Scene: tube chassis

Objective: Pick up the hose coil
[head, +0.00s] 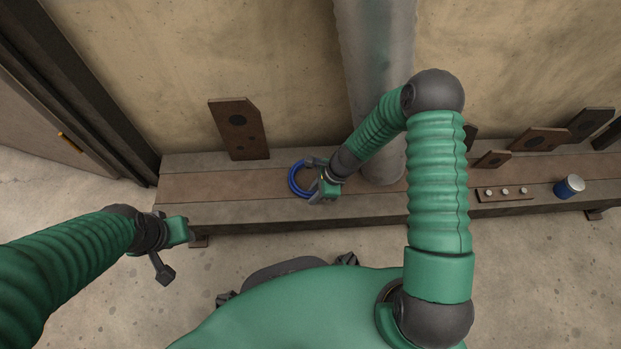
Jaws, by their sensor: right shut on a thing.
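The blue hose coil (292,180) is a ring on the brown and grey bench against the wall. Its right side is partly hidden by my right gripper (313,180). The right gripper is shut on that right side of the coil. The coil looks to be at or very near the bench top; I cannot tell whether it touches. My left gripper (168,258) hangs over the floor in front of the bench's left end, away from the coil. Its finger opening is not clear from this angle.
The long bench (230,213) runs along the wall. A grey pipe (366,60) stands behind my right arm. A brown plate (238,130) leans at the back. A blue can (569,187) and a strip with bolts (505,193) lie to the right. A door (60,130) is at left.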

